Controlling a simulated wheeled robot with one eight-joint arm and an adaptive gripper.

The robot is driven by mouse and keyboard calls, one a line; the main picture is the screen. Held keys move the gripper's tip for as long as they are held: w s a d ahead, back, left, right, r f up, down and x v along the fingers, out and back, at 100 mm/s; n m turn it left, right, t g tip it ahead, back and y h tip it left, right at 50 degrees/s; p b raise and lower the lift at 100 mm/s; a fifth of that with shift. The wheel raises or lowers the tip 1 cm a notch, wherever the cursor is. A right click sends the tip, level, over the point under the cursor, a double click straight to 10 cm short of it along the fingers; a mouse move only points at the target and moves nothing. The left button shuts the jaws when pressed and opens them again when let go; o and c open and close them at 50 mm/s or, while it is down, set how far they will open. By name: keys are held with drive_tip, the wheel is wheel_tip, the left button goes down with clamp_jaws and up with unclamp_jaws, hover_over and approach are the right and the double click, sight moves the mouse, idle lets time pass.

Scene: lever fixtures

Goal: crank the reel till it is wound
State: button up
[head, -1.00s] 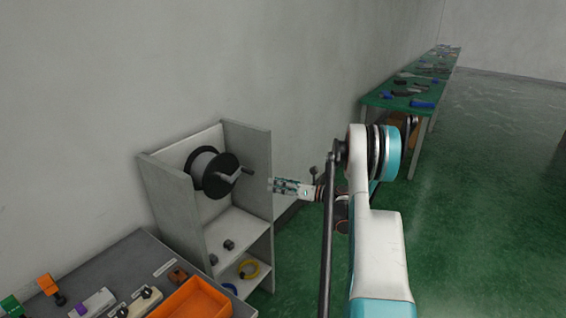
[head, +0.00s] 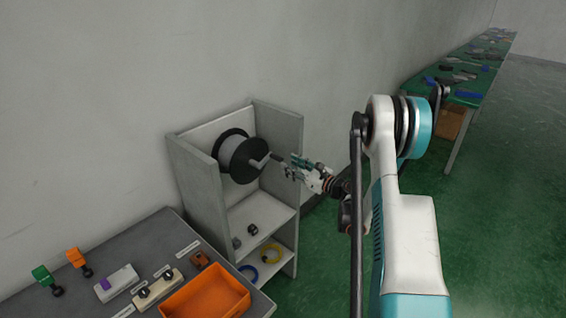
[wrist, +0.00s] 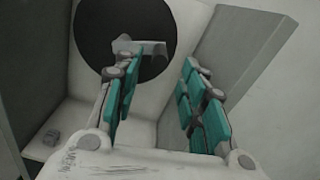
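The reel (head: 240,158) has a dark front disc and a pale drum, and is mounted in the upper bay of a grey open cabinet. In the wrist view its black disc (wrist: 95,35) fills the upper middle. A grey crank (head: 259,162) sticks out from the disc, with its handle pointing right towards my gripper. My gripper (head: 293,168) is just right of the handle. In the wrist view my gripper (wrist: 158,62) has its fingers apart, with a gap between them. The crank (wrist: 153,47) shows beyond the left fingertip, which partly hides it; contact cannot be told.
The cabinet's right wall (head: 281,135) stands close to my gripper. Small dark parts and yellow and blue coils lie on lower shelves. A grey bench (head: 75,262) with switches and an orange bin (head: 205,293) is in front.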

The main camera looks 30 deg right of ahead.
sight(283, 159)
drive_tip(key=shift+x, duration=2.5)
clamp_jaws()
